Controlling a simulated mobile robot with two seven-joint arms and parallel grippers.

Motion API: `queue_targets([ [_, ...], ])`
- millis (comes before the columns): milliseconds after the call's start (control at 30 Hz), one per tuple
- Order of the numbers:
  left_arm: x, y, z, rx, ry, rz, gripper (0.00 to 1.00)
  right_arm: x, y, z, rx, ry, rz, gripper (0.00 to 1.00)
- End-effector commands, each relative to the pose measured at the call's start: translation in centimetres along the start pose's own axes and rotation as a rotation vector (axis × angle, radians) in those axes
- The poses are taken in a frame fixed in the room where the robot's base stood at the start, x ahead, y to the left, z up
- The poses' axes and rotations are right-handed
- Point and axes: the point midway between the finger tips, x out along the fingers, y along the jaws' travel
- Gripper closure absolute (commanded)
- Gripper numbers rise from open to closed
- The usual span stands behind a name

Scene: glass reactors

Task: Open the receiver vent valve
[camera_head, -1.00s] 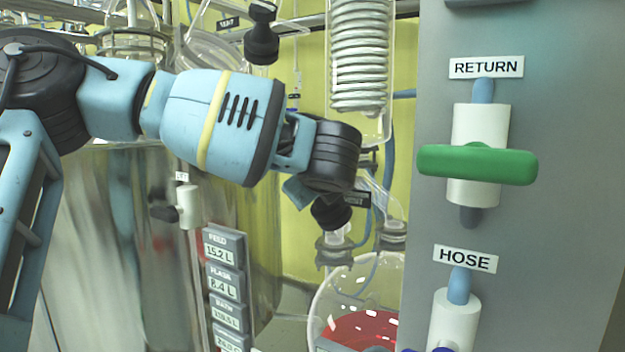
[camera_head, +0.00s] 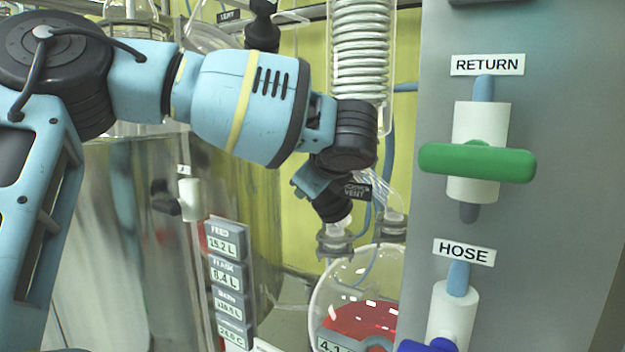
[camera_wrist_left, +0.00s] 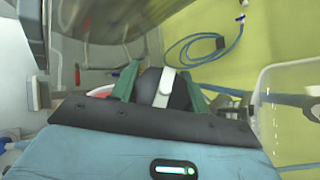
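The receiver vent valve has a black knob (camera_head: 333,207) above a glass neck, beside a black tag (camera_head: 357,190) that reads as a vent label. My left gripper (camera_head: 312,182) is at this knob and mostly hidden behind its own wrist in the head view. In the left wrist view its two green fingers (camera_wrist_left: 163,88) stand apart, one on each side of a black knob with a white stripe (camera_wrist_left: 165,88). I cannot tell whether they touch it. My right gripper is not in view.
A grey panel at right carries a green RETURN handle (camera_head: 477,161) and a blue-handled HOSE valve (camera_head: 440,344). A glass flask (camera_head: 335,285) with red liquid is below the vent knob. A glass coil condenser (camera_head: 361,60) hangs above. Level displays (camera_head: 228,285) stand at left.

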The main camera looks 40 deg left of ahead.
Motion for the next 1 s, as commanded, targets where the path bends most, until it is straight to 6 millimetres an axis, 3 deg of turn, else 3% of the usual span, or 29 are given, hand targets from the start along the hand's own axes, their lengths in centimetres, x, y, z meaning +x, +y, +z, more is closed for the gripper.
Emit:
queue_targets([
  [33,0.1,0.1,-0.1,0.001,0.002,0.002,0.49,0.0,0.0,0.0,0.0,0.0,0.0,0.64],
  [167,0.1,0.1,-0.1,0.001,0.001,0.001,0.33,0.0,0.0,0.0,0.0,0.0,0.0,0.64],
  [500,-0.4,0.0,0.0,0.001,0.0,0.0,0.33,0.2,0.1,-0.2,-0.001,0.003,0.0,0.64],
  [1000,-7.0,0.1,-0.1,0.002,0.002,0.001,0.33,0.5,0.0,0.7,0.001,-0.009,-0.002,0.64],
])
